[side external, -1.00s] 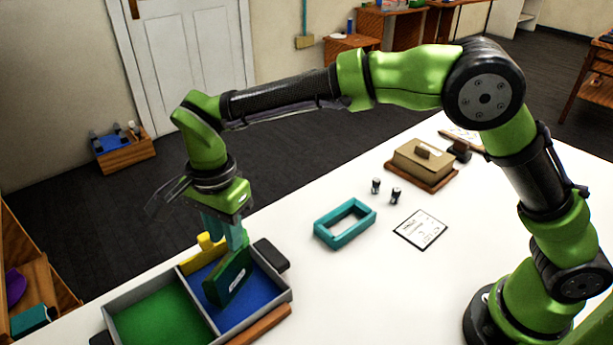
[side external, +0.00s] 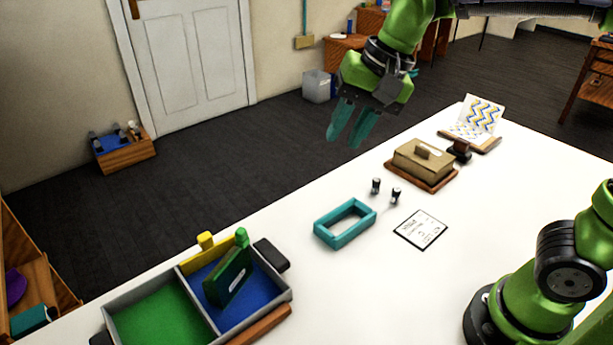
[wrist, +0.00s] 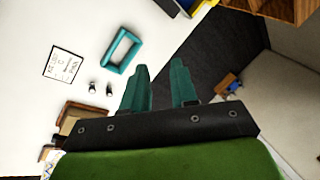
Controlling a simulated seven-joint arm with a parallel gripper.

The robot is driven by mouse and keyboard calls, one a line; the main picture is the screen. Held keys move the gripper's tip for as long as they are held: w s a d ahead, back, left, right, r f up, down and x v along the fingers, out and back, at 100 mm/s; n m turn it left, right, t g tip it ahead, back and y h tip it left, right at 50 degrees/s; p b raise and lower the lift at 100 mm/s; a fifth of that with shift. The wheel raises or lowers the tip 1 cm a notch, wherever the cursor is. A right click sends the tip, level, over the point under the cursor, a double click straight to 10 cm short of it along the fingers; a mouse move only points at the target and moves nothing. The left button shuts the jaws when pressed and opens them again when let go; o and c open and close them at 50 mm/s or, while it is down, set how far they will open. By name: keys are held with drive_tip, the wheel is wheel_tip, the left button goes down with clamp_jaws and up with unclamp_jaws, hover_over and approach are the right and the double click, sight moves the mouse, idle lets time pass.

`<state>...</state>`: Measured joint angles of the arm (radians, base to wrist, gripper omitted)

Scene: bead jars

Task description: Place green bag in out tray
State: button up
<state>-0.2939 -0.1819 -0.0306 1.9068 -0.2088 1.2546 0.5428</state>
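The green bag (side external: 229,279) is a dark green slab with a small white label and a bright green knob on top. In the side view it stands leaning in the blue-floored compartment (side external: 262,297) of a grey two-part tray (side external: 198,302). The other compartment has a bare green floor (side external: 160,318). I see no wording that tells which part is the out tray. My gripper (side external: 343,141) is raised far to the upper right of the bag. Its teal fingers are apart and empty, as the wrist view (wrist: 159,68) also shows.
A yellow piece (side external: 206,241) stands at the tray's back edge. On the white table are a teal frame (side external: 345,223), two small dark-and-white jars (side external: 376,185), a printed card (side external: 421,230) and a tan lidded box (side external: 424,163). The table between tray and frame is clear.

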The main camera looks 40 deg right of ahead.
drive_tip(key=s+d+f+n+t, duration=0.3)
drive_tip(key=s+d+f, duration=0.1)
drive_tip(key=s+d, duration=0.4)
drive_tip(key=shift+s+f+n+t+h, duration=0.3)
drive_tip(key=shift+s+n, duration=0.1)
drive_tip(key=shift+s, duration=0.4)
idle(0.3)
